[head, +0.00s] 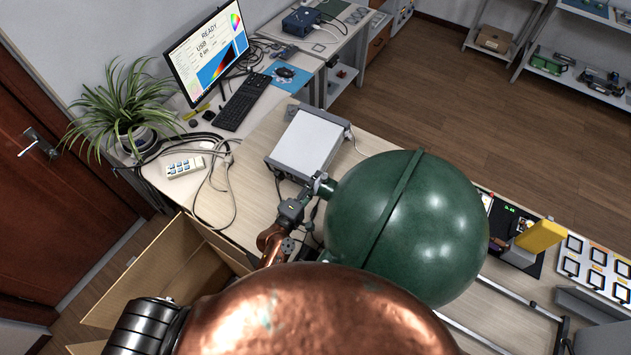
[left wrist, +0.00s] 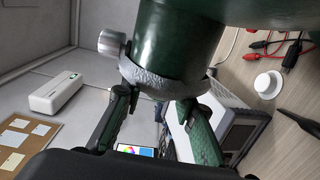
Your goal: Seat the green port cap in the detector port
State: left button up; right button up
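A large dark green sphere (head: 400,225) with a raised seam fills the middle of the head view. A short port with a grey collar and round side knob (head: 322,185) sticks out of its left side. In the left wrist view the green port tube (left wrist: 175,50) ends in the grey collar (left wrist: 165,82) with its thumb knob. My left gripper (head: 298,205) is at this port. In the left wrist view its fingers (left wrist: 152,98) are spread, one on each side of the collar's end, with nothing visible between them. I cannot make out a separate green cap. My right gripper is out of view.
A grey flat-topped instrument (head: 307,143) stands behind the port, with cables around it. A white knob-like piece (left wrist: 268,84) and red and black clip leads (left wrist: 285,45) lie on the table. An open cardboard box (head: 165,265) is at lower left. A yellow block (head: 541,236) stands at right.

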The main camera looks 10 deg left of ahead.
pick_arm(q)
jog(key=shift+o, duration=0.7)
jog(key=shift+s+d+f, duration=0.15)
jog(key=shift+s+d, duration=0.05)
jog(key=shift+d, duration=0.05)
jog(key=v, duration=1.1)
jog(key=shift+s+a+r, duration=0.25)
jog(key=shift+s+a, duration=0.05)
jog(key=shift+a, duration=0.05)
